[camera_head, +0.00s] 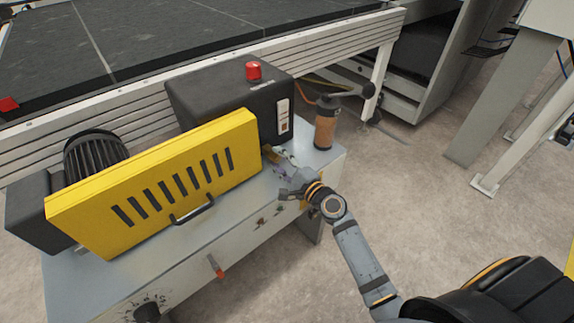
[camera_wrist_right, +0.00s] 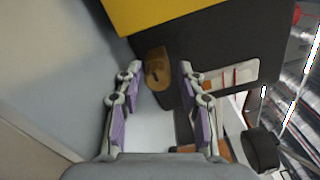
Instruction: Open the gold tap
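The gold tap (camera_wrist_right: 157,68) shows in the right wrist view against the dark side of a black box, below a yellow panel. In the head view a small part of it (camera_head: 270,153) shows by the right end of the yellow cover. My right gripper (camera_head: 280,161) reaches toward it over the grey cabinet top. In the wrist view the right gripper (camera_wrist_right: 161,74) is open, with its purple-padded fingers on either side of the tap's outline. I cannot tell whether they touch it. My left gripper is not in view.
The yellow cover (camera_head: 150,190) with a black handle stands left of the gripper. Behind is the black box (camera_head: 215,100) with a red button (camera_head: 253,71). A brown cylinder (camera_head: 325,130) with a black top stands at the cabinet's right corner. Open floor (camera_head: 420,220) lies to the right.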

